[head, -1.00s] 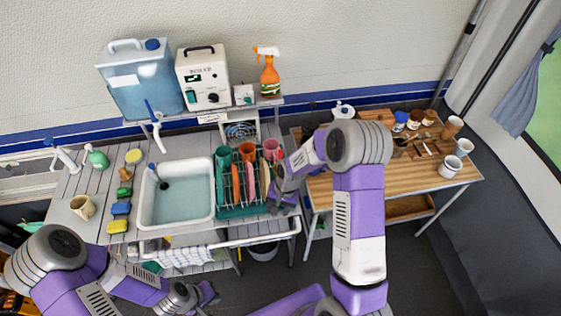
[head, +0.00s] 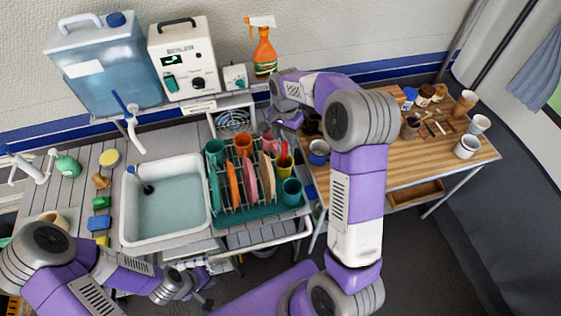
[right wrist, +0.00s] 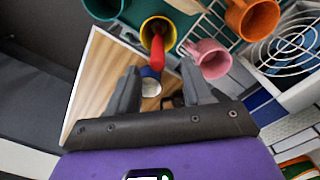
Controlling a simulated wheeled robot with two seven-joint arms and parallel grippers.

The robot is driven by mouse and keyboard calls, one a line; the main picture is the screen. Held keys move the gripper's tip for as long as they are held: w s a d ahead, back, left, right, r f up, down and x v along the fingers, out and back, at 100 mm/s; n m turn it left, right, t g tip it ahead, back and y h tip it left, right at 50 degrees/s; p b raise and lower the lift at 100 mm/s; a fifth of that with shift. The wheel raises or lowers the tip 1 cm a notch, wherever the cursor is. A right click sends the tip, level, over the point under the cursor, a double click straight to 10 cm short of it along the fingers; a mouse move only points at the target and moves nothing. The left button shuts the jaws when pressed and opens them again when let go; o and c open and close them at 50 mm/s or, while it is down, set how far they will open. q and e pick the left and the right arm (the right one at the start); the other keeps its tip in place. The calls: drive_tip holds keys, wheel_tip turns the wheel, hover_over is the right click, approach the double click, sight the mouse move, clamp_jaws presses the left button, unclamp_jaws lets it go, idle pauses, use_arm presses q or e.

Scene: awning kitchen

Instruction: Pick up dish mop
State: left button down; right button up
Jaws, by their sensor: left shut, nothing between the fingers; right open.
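A red handle (right wrist: 159,54) stands in a yellow cup (right wrist: 158,32) at the right end of the dish rack; this may be the dish mop, but its head is hidden. The yellow cup also shows in the head view (head: 285,162). My right gripper (right wrist: 160,88) is open and empty, and the handle's tip appears just ahead of the gap between its fingers. In the head view my right gripper (head: 284,118) is above the back right of the rack, its fingertips unclear. My left gripper (head: 200,297) is shut and empty, low in front of the sink.
The green dish rack (head: 245,217) holds plates and several cups, with a pink mug (right wrist: 209,58) close to the yellow cup. The sink (head: 128,215) is left of the rack. A wooden table (head: 460,160) with mugs stands right. A spray bottle (head: 264,52) stands on the shelf behind.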

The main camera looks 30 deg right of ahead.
sight(284, 159)
drive_tip(key=shift+w+f, duration=0.15)
drive_tip(key=shift+f, duration=0.35)
drive_tip(key=f, duration=0.6)
drive_tip(key=shift+s+a+f, duration=0.1)
drive_tip(key=shift+s+f, duration=0.2)
drive_tip(key=shift+s, duration=0.05)
drive_tip(key=shift+c, duration=0.5)
clamp_jaws()
